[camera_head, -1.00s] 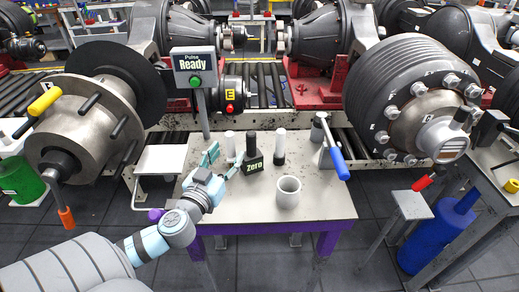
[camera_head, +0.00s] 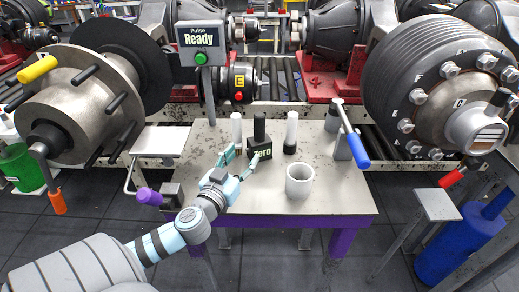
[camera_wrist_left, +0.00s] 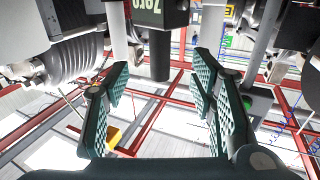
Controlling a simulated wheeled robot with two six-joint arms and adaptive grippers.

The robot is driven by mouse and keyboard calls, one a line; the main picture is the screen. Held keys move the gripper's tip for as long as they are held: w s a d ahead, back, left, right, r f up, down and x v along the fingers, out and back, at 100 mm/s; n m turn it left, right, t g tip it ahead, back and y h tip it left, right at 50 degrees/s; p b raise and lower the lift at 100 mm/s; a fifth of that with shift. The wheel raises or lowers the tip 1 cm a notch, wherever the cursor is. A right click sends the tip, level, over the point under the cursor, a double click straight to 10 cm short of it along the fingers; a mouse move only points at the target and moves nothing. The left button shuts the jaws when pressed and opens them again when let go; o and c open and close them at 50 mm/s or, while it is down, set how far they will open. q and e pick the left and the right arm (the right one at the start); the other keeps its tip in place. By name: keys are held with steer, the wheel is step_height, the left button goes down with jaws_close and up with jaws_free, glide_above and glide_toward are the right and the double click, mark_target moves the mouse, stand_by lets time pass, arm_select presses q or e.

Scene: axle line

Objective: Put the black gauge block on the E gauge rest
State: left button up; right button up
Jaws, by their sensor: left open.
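The black gauge block is most likely the upright black cylinder (camera_head: 259,128) on the dark stand marked Zero (camera_head: 261,150). My left gripper (camera_head: 241,157) is open and empty, just in front and to the left of that stand. In the left wrist view the scene is upside down; the black cylinder (camera_wrist_left: 160,55) shows between the open fingertips (camera_wrist_left: 163,72), with no finger seen touching it. A yellow E label (camera_head: 239,82) is on a dark round part behind the table. I cannot tell which part is the E gauge rest. My right gripper is not in view.
A white cylinder (camera_head: 236,127) and a white cylinder with a dark base (camera_head: 291,134) flank the stand closely. A pale cup (camera_head: 299,180) stands in front right. A blue-handled tool (camera_head: 356,150) is at right. The Ready sign (camera_head: 201,42) rises behind. The table's front right is clear.

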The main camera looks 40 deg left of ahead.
mark_target(257, 135)
arm_select(q)
steer(key=p+x, duration=0.1)
steer(key=x, duration=0.6)
steer(key=shift+w+r, duration=0.15)
steer(key=shift+w, duration=0.15)
steer(key=p+x, duration=0.1)
steer(key=x, duration=0.3)
steer(key=shift+w+a+r, duration=0.1)
steer(key=shift+a, duration=0.05)
steer(key=shift+w, duration=0.35)
jaws_close()
